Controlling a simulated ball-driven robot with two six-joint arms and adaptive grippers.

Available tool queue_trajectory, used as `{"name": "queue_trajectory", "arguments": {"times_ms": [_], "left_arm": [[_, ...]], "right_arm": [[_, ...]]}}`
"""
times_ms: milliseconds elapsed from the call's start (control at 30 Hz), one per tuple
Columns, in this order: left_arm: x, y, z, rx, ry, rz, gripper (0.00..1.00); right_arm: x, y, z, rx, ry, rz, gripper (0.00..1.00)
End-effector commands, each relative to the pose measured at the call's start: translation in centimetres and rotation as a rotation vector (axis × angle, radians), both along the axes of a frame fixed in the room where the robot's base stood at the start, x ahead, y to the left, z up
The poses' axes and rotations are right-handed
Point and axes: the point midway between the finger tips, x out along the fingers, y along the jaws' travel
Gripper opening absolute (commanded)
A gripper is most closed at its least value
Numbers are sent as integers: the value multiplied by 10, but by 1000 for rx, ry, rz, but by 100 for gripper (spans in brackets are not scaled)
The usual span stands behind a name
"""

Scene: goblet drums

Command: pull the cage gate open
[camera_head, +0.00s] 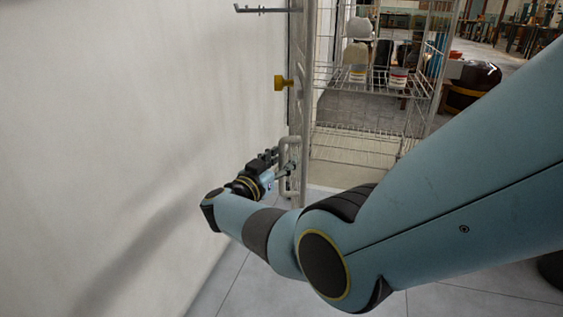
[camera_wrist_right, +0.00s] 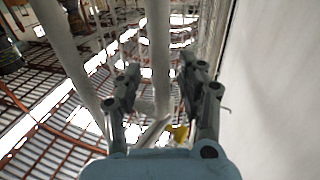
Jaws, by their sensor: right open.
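The cage gate (camera_head: 300,100) shows nearly edge-on in the head view, a pale metal frame beside the white wall. A pale bar handle (camera_head: 284,180) stands upright low on it. My right gripper (camera_head: 282,163) is at the handle, its fingers partly hidden by their own links. In the right wrist view my right gripper (camera_wrist_right: 161,82) is open, and a pale upright bar (camera_wrist_right: 158,45) shows between its two fingers. I cannot tell whether either finger touches the bar. My left gripper is in neither view.
The white wall (camera_head: 120,120) is close on the left of my right arm. Behind stands a wire rack (camera_head: 365,133) with jars. A dark drum (camera_head: 470,88) is farther right. Floor below the gate is clear.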

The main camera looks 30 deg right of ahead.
Motion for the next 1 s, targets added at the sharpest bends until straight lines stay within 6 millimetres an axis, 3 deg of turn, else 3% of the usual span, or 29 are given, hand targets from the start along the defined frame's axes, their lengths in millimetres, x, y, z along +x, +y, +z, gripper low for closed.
{"name": "queue_trajectory", "arguments": {"times_ms": [400,1000], "left_arm": [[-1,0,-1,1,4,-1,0],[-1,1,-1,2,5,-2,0]], "right_arm": [[-30,59,-2,3,3,0,40],[-33,65,-1,1,2,1,40]]}}
